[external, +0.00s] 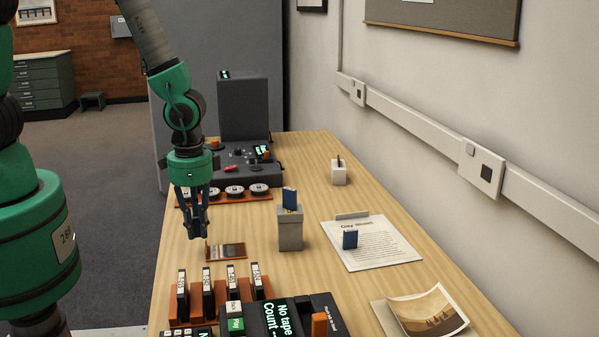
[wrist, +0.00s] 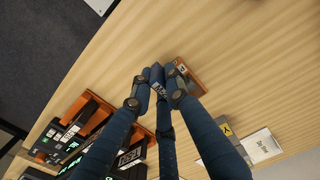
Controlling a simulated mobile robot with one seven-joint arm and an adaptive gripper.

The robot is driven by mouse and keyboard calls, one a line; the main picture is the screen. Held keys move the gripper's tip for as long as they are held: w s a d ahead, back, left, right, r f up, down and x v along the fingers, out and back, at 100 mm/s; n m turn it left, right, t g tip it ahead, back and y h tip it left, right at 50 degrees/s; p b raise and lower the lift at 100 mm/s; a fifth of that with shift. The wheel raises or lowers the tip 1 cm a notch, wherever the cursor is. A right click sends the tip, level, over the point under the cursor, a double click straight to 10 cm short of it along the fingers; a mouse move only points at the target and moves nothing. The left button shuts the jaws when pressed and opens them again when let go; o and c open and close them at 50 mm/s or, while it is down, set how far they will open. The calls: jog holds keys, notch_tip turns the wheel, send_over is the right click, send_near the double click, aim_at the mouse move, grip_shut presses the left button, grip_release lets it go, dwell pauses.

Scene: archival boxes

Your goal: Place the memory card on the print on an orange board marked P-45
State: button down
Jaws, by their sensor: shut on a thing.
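My gripper (external: 196,232) points down over the left part of the table. Its blue fingers are shut together around a small dark piece with pale marks (wrist: 158,87), mostly hidden between the fingertips; it may be the memory card, but I cannot read it. The board also shows in the wrist view (wrist: 200,84), beside the fingertips. A marking on it is too small to read. I cannot tell whether the held piece touches the board.
A grey box with a blue card (external: 290,242) stands right of the board. A rack of dark cartridges (external: 208,300) is in front. A paper with a blue item (external: 375,248) and a curled photo (external: 428,312) lie right. Reels and a console (external: 240,150) stand behind.

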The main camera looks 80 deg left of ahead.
send_over(226, 252)
jog(key=shift+f+b, duration=0.3)
jog(key=shift+f+b, duration=0.45)
jog(key=shift+f, duration=1.3)
jog(key=shift+f, duration=0.15)
jog(key=c, duration=1.7)
grip_release()
notch_tip(226, 252, up, 12)
jog(key=shift+r+p, duration=0.2)
jog(key=shift+p, duration=1)
